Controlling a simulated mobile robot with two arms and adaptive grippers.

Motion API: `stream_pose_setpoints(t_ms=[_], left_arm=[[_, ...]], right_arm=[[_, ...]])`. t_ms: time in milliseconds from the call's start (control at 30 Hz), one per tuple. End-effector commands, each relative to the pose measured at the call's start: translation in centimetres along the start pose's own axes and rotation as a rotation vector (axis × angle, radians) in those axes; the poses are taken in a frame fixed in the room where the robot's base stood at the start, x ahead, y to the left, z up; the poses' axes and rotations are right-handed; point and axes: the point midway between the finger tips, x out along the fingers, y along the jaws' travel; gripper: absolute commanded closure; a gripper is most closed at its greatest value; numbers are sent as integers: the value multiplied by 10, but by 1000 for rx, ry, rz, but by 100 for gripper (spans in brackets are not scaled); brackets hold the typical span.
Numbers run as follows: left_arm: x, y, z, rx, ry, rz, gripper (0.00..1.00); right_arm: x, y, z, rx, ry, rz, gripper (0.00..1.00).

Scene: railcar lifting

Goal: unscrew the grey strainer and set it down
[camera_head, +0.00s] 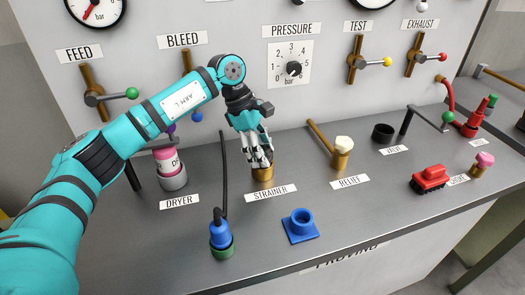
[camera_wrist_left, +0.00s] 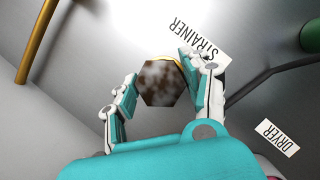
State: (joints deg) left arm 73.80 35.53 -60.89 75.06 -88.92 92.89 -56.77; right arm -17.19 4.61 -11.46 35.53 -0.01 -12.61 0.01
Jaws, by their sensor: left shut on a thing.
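The strainer (camera_wrist_left: 160,84) shows in the left wrist view as a mottled grey-brown hexagonal top between my fingers. In the head view my fingers mostly hide it. It is at the brass seat (camera_head: 263,173) behind the STRAINER label (camera_head: 271,192); I cannot tell whether its thread is engaged. My left gripper (camera_head: 258,155) comes down from above and is shut on the strainer, with a finger on each side; it also shows in the left wrist view (camera_wrist_left: 161,90). My right gripper is not in view.
The pink-topped dryer (camera_head: 172,168) stands left of the strainer, the relief fitting (camera_head: 341,155) right. In front are a blue plug in a green socket (camera_head: 221,238) with a black hose, and a blue flanged socket (camera_head: 299,226). A red part (camera_head: 430,179) lies far right. Bare bench surrounds the blue socket.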

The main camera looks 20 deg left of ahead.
Motion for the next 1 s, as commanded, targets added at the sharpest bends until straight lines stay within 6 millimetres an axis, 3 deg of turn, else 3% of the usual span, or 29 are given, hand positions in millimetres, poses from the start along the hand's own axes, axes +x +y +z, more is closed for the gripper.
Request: stream_pose_setpoints(t_ms=[300,1000], left_arm=[[1,0,-1,-375,2,158,86],[-22,0,10,-366,0,153,86]], right_arm=[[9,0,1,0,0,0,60],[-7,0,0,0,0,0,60]])
